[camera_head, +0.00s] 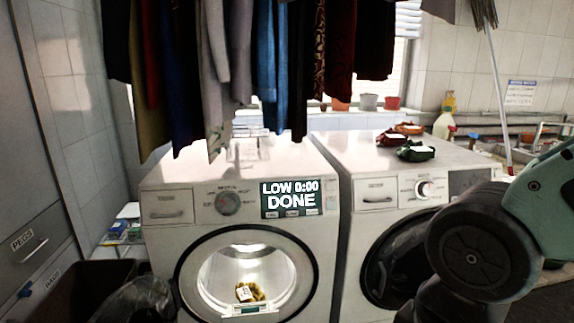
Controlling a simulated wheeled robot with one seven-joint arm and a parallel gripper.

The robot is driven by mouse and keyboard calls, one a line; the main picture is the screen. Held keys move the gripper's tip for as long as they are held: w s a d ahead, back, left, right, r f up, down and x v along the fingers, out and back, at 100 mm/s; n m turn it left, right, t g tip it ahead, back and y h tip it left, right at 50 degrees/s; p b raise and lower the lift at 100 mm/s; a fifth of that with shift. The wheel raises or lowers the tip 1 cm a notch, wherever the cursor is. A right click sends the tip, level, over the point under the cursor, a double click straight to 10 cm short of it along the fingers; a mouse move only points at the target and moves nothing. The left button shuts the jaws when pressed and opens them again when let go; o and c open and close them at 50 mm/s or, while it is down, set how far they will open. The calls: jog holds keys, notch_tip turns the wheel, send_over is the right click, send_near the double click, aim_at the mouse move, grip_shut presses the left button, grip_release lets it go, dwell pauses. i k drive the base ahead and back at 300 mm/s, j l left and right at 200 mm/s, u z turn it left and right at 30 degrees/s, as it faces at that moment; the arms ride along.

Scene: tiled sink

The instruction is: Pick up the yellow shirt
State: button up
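A small crumpled yellow cloth with a pale patch, which looks like the yellow shirt (259,293), lies at the bottom of the lit drum of the left washing machine (160,240). The machine's round opening (190,275) is uncovered. Its display (290,198) reads "LOW 0:00 DONE". My arm shows at the right edge, in front of the right machine. My gripper is out of view, so its state is hidden.
The right machine (350,160) has a dark round door, partly hidden by my arm. Dark and coloured clothes (265,60) hang low above the left machine. A dark bin (75,290) stands at the lower left. Red and green items (415,151) sit on the right machine.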

aim_at(246, 292)
jog(key=i+u, duration=0.1)
jog(key=u, duration=0.4)
jog(key=i+l+u, duration=0.45)
jog(key=l, duration=0.15)
jog(key=l+u, duration=0.25)
jog(key=i+l, duration=0.15)
jog(key=l, duration=0.2)
jog(key=i+l, duration=0.1)
jog(key=l, duration=0.2)
jog(key=i+l, duration=0.15)
jog(key=l, duration=0.2)
jog(key=i+l, duration=0.15)
jog(key=l, duration=0.15)
jog(key=u, duration=0.05)
